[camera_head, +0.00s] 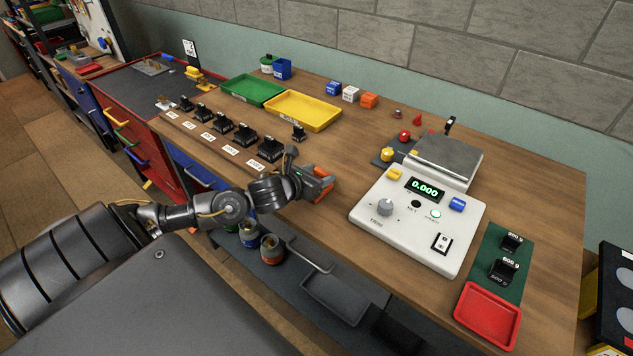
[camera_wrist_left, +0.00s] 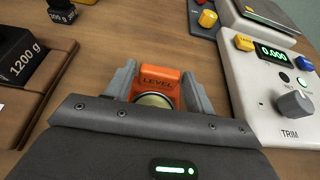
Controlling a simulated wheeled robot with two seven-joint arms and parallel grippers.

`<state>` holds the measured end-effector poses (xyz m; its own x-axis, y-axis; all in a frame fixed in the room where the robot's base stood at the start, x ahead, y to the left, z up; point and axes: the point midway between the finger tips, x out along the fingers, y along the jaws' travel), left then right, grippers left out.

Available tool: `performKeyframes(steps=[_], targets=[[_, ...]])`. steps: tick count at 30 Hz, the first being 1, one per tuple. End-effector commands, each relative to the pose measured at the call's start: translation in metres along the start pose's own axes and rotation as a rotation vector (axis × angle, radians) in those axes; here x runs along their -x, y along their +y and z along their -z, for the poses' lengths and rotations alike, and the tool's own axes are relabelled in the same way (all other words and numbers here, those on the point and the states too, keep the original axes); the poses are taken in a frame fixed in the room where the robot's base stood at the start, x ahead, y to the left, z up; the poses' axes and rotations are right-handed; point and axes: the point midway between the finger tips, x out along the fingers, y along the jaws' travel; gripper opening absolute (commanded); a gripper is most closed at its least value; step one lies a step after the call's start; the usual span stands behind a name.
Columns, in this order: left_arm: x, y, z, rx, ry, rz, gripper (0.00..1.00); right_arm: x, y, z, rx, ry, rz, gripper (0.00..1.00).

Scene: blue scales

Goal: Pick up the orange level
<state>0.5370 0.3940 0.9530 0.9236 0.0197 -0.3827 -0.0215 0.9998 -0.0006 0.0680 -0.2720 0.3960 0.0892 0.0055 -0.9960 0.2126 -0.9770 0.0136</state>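The orange level (camera_wrist_left: 160,76) shows in the left wrist view, marked LEVEL, with a round pale vial at its near side. My left gripper (camera_wrist_left: 158,88) has one grey finger on each side of it, very close to its sides. Whether the fingers press on it, I cannot tell. In the head view the left gripper (camera_head: 316,184) is low over the front of the wooden table, and the orange level (camera_head: 321,170) is partly hidden by it. I cannot tell whether the level touches the tabletop. My right gripper is not in view.
A white scale (camera_head: 415,220) reading 0.000 stands to the right of the gripper. A row of black weights (camera_head: 271,148) lies to the left. Behind are a yellow tray (camera_head: 303,110) and a green tray (camera_head: 252,90). A red tray (camera_head: 487,315) is at the right front.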

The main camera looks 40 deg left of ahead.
Motion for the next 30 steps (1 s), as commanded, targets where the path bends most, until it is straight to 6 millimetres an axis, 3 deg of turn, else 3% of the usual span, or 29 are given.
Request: performKeyframes(steps=[1, 7, 20, 24, 30], targets=[[0.000, 0.000, 0.000, 0.000, 0.000, 0.000, 0.47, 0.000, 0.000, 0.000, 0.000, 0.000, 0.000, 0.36], [0.000, 0.000, 0.000, 0.000, 0.000, 0.000, 0.21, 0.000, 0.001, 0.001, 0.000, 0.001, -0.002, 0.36], [0.004, 0.001, -0.010, -0.002, -0.003, 0.000, 0.21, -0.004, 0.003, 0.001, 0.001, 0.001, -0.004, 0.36], [0.013, 0.001, -0.033, -0.008, -0.008, 0.000, 0.21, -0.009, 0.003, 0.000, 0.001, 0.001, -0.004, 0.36], [0.042, 0.038, -0.067, -0.016, 0.000, -0.004, 0.21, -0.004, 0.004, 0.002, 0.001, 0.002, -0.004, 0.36]])
